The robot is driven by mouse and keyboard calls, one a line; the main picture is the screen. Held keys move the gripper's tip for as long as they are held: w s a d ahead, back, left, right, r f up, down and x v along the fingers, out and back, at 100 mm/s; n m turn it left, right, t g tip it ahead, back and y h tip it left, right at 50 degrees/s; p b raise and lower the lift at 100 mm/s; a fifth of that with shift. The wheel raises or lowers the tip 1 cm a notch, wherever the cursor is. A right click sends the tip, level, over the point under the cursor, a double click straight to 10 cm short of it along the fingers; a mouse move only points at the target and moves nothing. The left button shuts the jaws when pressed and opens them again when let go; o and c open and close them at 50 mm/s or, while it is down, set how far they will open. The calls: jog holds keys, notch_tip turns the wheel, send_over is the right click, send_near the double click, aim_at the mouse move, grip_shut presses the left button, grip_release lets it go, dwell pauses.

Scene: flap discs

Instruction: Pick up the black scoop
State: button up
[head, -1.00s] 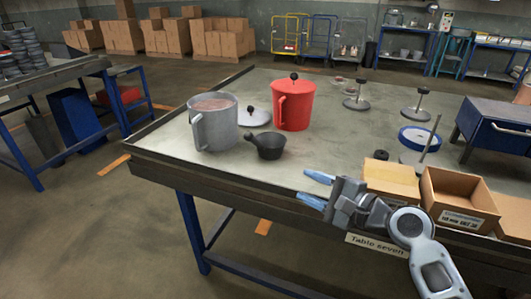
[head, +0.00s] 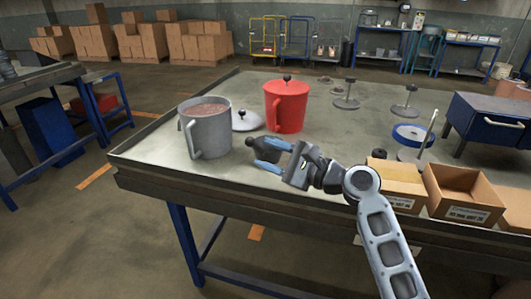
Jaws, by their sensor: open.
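The black scoop (head: 263,149) sits on the table (head: 180,177), between the grey mug and the red mug. My gripper (head: 267,154) reaches in from the right with its blue fingers at the scoop, covering part of it. The fingers are open. I cannot tell whether they touch the scoop or how much of it lies between them.
The grey mug (head: 208,135) with brown contents stands close left of the scoop. The red lidded mug (head: 287,108) and a grey lid (head: 247,121) are just behind. Cardboard boxes (head: 462,195) line the right front edge; a blue tape roll (head: 412,136) lies behind them.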

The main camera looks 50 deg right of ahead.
aim_at(258, 148)
jog(key=w, duration=0.4)
jog(key=shift+w+d+r, duration=0.1)
jog(key=shift+w+d, duration=0.1)
jog(key=shift+w, duration=0.2)
jog(key=shift+c, duration=0.3)
grip_shut()
